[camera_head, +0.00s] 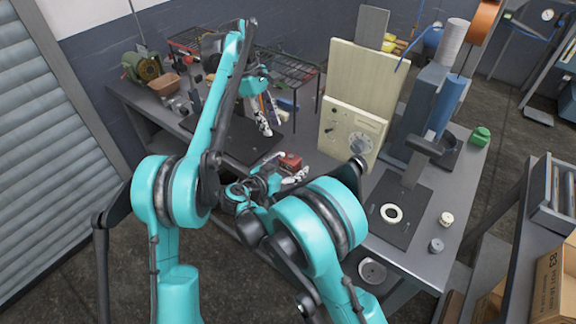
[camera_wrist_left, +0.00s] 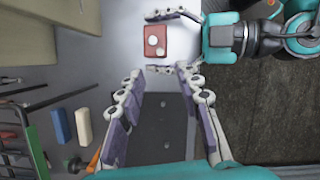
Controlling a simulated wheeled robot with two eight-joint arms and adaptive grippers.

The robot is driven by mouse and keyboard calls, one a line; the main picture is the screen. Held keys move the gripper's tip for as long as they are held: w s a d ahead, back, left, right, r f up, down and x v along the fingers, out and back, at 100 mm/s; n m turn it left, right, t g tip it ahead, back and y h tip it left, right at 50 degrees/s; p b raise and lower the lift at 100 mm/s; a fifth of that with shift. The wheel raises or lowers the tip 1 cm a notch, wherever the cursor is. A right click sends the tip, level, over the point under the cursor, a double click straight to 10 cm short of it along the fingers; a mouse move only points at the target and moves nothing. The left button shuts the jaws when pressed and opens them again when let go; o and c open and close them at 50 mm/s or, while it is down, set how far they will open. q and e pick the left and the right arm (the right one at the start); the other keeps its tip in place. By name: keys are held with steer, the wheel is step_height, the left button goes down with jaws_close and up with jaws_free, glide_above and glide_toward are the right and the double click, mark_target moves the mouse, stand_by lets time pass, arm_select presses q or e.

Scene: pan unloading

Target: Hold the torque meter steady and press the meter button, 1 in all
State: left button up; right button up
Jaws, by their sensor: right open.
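The torque meter appears to be the small red box (camera_head: 290,162) on the workbench. The left wrist view shows it (camera_wrist_left: 156,50) from above, with two round pale spots on its top; I cannot tell which is the button. My right gripper (camera_head: 284,168) is open, its fingers on either side of the red box; whether they touch it is unclear. My left gripper (camera_head: 272,122) is open and empty above the bench, pointing down. In the left wrist view its two padded fingers stand wide apart, with the red box beyond their tips.
A cream panel box with a dial (camera_head: 352,135) stands just right of the red box. A dark mat (camera_head: 235,140) lies under my left gripper. A white ring (camera_head: 391,213) sits on another mat at right. A wire rack (camera_head: 285,68) stands behind.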

steer(key=c, duration=1.5)
arm_select(q)
jaws_close()
arm_select(e)
steer(key=shift+o, duration=0.2)
